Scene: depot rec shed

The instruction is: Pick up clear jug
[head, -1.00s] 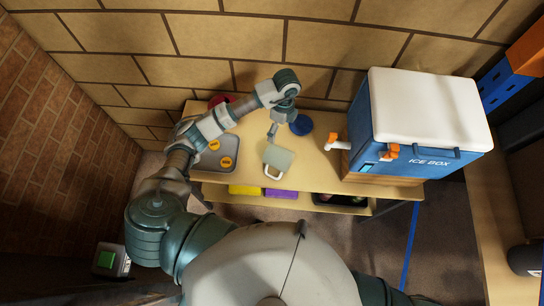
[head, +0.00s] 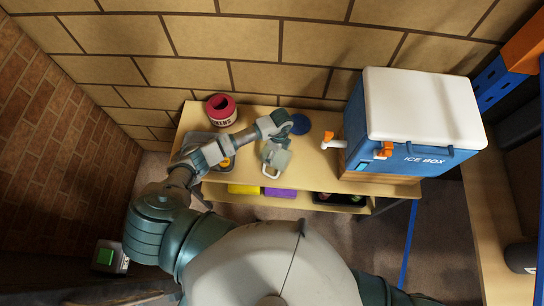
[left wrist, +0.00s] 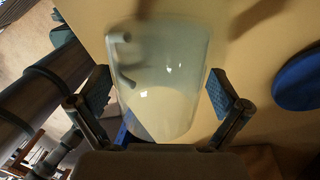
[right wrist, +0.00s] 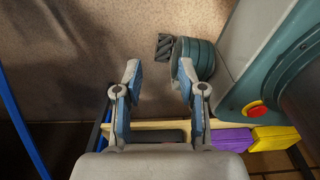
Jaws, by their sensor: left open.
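The clear jug (head: 281,161) stands on the wooden table in the head view, with its pale handle towards me. In the left wrist view the jug (left wrist: 165,75) fills the space between the fingers and looks see-through. My left gripper (left wrist: 160,95) is open, with one finger on each side of the jug; I cannot tell whether either finger touches it. In the head view the left gripper (head: 271,147) is partly hidden over the jug. My right gripper (right wrist: 160,76) is open and empty in the right wrist view, away from the jug.
A blue disc (head: 301,123) lies behind the jug. A red round container (head: 221,109) and a grey tray (head: 196,139) are at left. Yellow (head: 243,189) and purple (head: 280,193) items lie on the lower shelf.

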